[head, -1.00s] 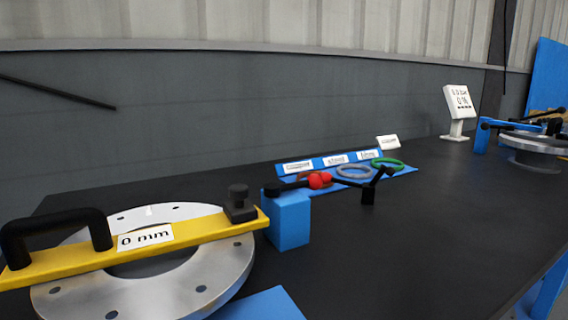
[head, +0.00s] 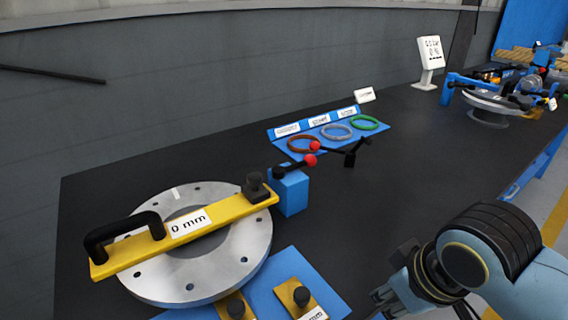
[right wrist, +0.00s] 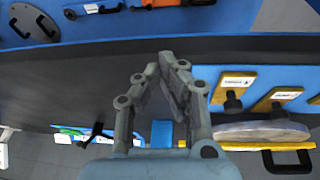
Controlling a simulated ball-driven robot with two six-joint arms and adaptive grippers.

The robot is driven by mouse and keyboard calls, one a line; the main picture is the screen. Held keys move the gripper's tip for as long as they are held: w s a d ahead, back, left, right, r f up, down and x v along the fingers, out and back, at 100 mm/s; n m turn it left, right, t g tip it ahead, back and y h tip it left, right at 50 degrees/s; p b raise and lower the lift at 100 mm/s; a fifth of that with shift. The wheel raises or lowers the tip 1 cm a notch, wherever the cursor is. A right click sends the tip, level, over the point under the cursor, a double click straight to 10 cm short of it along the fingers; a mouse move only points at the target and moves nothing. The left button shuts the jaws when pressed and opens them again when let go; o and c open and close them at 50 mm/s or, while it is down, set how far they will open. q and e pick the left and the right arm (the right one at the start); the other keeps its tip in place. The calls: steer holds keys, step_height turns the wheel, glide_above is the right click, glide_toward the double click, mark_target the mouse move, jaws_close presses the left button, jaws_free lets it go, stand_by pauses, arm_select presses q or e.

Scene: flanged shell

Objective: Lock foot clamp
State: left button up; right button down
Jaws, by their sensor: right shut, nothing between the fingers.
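A blue block (head: 291,193) stands beside the steel flange (head: 247,260). On it a black lever (head: 293,167) with a red ball end lies slanted. A second black lever (head: 333,149) with a red ball sits on a black post (head: 350,159) just behind. I cannot tell which of these is the foot clamp. My right gripper (right wrist: 163,62) is shut and empty, with its fingertips together over the table, apart from both levers. In the head view it is partly cut off at the bottom right. The blue block also shows in the right wrist view (right wrist: 161,134). My left gripper is not in view.
A yellow bar (head: 128,259) marked 0 mm, with a black handle, lies across the flange. More yellow bars (head: 291,291) lie on a blue plate in front. Coloured rings (head: 336,132) and a white display (head: 430,55) stand farther back. The dark table between is clear.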

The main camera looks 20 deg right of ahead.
mark_target(299, 164)
steer(key=w+r, duration=0.1)
steer(key=w, duration=0.3)
steer(key=w+r+t, duration=0.1)
steer(key=w, duration=0.4)
steer(key=w+r+t, duration=0.1)
steer(key=w+r, duration=0.1)
steer(key=w, duration=0.3)
steer(key=shift+w+d+r+y+p, duration=0.1)
steer(key=shift+w+d+y+p, duration=0.15)
steer(key=shift+d+y+p, duration=0.15)
steer(key=w+r+t, duration=0.1)
steer(key=w+r, duration=0.5)
steer(key=w, duration=0.2)
steer(key=w+d+r+t, duration=0.1)
steer(key=w+r, duration=0.4)
steer(key=w, duration=0.3)
steer(key=shift+w+d+r+t+y+p, duration=0.15)
steer(key=shift+d+r+t+y+p, duration=0.1)
steer(key=shift+r+t+y+p, duration=0.15)
steer(key=shift+f, duration=0.1)
steer(key=x, duration=1)
steer(key=s, duration=0.4)
steer(key=shift+d+f, duration=0.15)
steer(key=shift+f, duration=0.25)
